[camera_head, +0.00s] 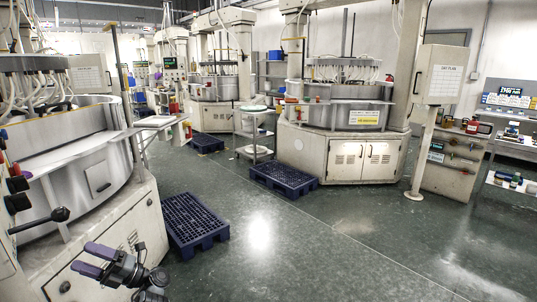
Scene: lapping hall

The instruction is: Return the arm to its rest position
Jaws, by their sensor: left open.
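My left gripper (93,260) is at the lower left of the head view. It has dark fingers with purple pads, and they are apart with nothing between them. It is held in front of the cream cabinet base (110,240) of the near left lapping machine; I cannot tell how close they are. Only the end of the left arm shows, at the bottom edge. My right gripper is out of view.
A dark blue pallet (193,222) lies on the floor just right of the left machine. Another pallet (283,179) lies before the middle machine (340,155). A grey trolley (254,135) stands between machines. The green floor (330,250) is clear at centre and right.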

